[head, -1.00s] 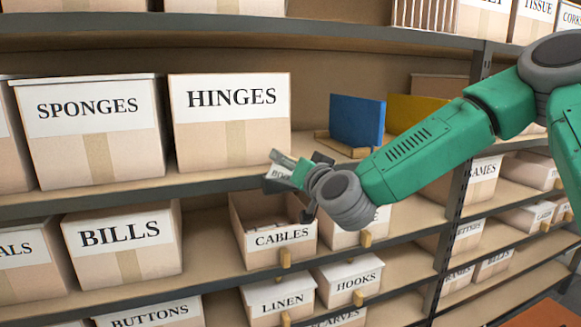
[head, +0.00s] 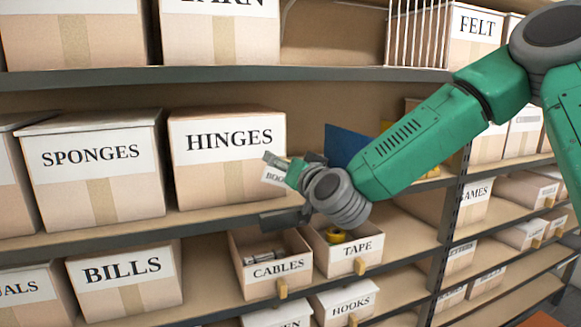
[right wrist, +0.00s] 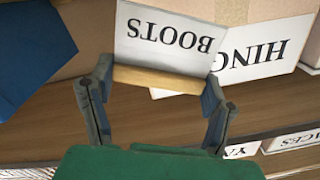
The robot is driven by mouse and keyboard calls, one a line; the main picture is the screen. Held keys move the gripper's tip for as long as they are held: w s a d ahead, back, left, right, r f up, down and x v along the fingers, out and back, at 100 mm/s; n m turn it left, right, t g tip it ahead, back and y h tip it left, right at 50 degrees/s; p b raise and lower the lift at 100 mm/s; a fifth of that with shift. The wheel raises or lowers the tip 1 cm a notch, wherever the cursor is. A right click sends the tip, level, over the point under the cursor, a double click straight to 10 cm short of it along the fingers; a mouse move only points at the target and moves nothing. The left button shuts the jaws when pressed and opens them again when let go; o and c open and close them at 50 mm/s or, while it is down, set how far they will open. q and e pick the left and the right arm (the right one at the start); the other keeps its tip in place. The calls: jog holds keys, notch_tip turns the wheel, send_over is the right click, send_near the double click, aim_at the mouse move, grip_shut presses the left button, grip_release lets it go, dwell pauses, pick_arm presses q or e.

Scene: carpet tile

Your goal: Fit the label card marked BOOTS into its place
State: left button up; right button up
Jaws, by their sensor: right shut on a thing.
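My right gripper (head: 284,170) is shut on the white BOOTS card (head: 273,178), in front of the lower right of the HINGES box (head: 228,145). In the right wrist view the BOOTS card (right wrist: 170,38) appears upside down, with a wooden strip (right wrist: 160,80) along its edge between the two fingers (right wrist: 157,82). The card overlaps the HINGES label in that view; I cannot tell whether they touch. Part of the card is hidden by the gripper in the head view. No empty place marked for BOOTS can be made out. My left gripper is not in view.
Below the gripper are open CABLES (head: 272,263) and TAPE (head: 345,248) bins with wooden tabs. The SPONGES box (head: 92,170) stands left of HINGES. A blue panel (head: 345,143) stands to the right, partly behind my arm. The upper shelf edge (head: 230,76) runs above.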

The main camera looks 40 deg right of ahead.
aim_at(282, 185)
jog(key=shift+w+a+f+n, duration=0.2)
jog(key=shift+a+f+n, duration=0.35)
jog(key=shift+n, duration=0.35)
jog(key=shift+w+a+n+g+p, duration=0.15)
jog(key=shift+n+g+p, duration=0.15)
jog(key=shift+n+p, duration=0.45)
jog(key=shift+r+n, duration=0.5)
jog(key=shift+n, duration=0.05)
jog(key=shift+d+f, duration=0.15)
jog(key=shift+d, duration=0.25)
jog(key=f+b, duration=0.4)
jog(key=shift+a+f, duration=0.2)
jog(key=shift+f, duration=0.15)
jog(key=shift+d+f+b, duration=0.1)
jog(key=shift+f+b, duration=0.3)
jog(key=shift+f, duration=0.1)
